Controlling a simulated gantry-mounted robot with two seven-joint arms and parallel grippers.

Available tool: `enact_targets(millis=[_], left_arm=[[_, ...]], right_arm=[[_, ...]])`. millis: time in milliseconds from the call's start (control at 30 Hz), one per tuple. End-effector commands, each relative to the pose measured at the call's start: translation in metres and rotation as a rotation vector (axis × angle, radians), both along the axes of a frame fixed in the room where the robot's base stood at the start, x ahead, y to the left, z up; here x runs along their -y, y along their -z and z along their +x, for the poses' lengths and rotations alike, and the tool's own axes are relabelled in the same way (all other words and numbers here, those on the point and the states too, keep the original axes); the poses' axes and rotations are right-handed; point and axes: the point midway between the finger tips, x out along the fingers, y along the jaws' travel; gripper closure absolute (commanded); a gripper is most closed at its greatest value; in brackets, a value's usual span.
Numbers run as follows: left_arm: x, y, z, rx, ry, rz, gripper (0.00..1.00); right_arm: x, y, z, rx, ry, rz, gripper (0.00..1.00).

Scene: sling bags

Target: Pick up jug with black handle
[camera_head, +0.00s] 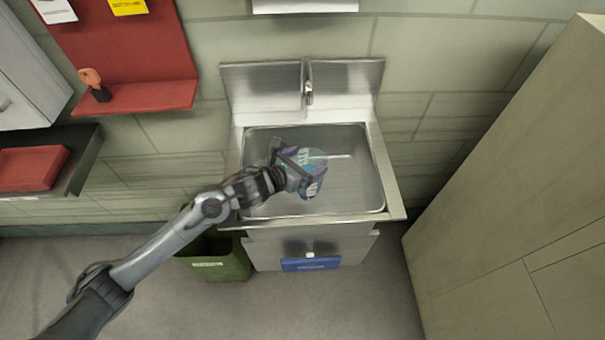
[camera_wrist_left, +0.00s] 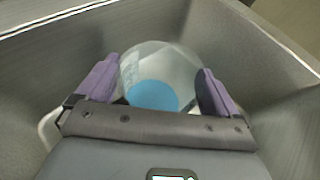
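A clear, round jug with blue in it (camera_head: 316,187) is in the steel sink basin, partly hidden by my left gripper. It also shows in the left wrist view (camera_wrist_left: 152,94), between the two purple fingers. My left gripper (camera_head: 306,162) is over the basin with its fingers spread on either side of the jug. In the wrist view (camera_wrist_left: 160,78) the left finger is very close to the jug's side, and a small gap shows at the right finger. I cannot make out a black handle. My right gripper is not in view.
The steel sink (camera_head: 389,190) has raised walls around the jug and a faucet (camera_head: 308,92) at the back. A green bin (camera_head: 222,262) stands below at the left. A tall cabinet (camera_head: 510,190) stands at the right. A red shelf (camera_head: 150,97) hangs at the left.

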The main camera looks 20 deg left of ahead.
Motion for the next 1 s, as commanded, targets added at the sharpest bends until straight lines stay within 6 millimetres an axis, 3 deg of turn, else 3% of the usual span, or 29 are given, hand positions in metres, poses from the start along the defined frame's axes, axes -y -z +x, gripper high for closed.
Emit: enact_targets(millis=[33, 333, 667, 1000], left_arm=[[0.0, 0.0, 0.0, 0.0, 0.0, 0.0, 0.37], [0.0, -0.002, 0.0, 0.003, 0.001, -0.001, 0.83], [0.0, -0.007, 0.0, 0.004, 0.0, -0.001, 0.84], [0.0, -0.046, 0.0, 0.006, 0.002, 0.002, 0.84]], right_arm=[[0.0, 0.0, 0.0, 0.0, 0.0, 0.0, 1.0], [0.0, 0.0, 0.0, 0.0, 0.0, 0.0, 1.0], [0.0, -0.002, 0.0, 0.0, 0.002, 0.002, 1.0], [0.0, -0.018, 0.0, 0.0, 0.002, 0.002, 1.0]])
